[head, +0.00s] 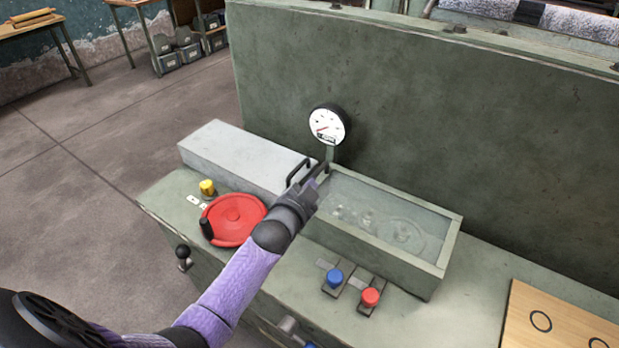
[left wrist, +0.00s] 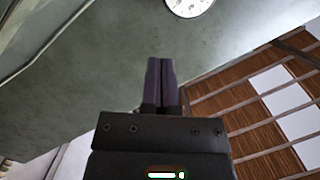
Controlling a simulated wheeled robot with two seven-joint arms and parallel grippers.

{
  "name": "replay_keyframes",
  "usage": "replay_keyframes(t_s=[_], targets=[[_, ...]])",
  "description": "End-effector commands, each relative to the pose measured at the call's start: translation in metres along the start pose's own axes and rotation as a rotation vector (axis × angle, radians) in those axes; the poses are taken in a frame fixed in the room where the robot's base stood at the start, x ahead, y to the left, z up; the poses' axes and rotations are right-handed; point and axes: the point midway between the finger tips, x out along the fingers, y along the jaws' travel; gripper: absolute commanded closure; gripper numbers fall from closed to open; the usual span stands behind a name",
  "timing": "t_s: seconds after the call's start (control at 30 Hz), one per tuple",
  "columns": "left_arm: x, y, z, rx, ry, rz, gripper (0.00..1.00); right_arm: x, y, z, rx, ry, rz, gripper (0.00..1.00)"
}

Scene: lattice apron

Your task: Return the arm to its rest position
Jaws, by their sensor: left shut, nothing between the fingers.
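My left arm (head: 238,284) reaches in from the lower left of the head view, over the green workbench. My left gripper (head: 322,176) is near the bench's back panel, below the round pressure gauge (head: 327,124) and by the left end of the glass-topped box (head: 385,222). In the left wrist view its two dark fingers (left wrist: 161,82) lie together with nothing between them. The gauge also shows at the top of that view (left wrist: 187,6). The forearm hides part of the bench between the red wheel (head: 232,222) and the box. My right gripper is not in either view.
A grey metal box (head: 240,158) with a black handle stands behind the wheel. A yellow knob (head: 207,188) is left of the wheel. Blue (head: 335,277) and red (head: 370,297) knobs sit in front of the glass-topped box. A wooden board (head: 560,325) lies at right. Open floor (head: 90,160) is at left.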

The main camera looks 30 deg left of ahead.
Motion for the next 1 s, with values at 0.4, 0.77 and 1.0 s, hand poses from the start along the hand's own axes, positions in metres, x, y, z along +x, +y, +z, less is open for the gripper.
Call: replay_keyframes(t_s=[0.4,0.77,1.0], targets=[[-0.059,0.044,0.017,-0.118,-0.209,0.157,1.00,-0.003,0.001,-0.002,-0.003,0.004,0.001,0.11],[-0.213,0.105,0.029,-0.360,-0.733,0.449,1.00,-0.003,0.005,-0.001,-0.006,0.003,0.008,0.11],[-0.292,0.111,0.020,-0.437,-0.973,0.549,1.00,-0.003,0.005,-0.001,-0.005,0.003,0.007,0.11]])
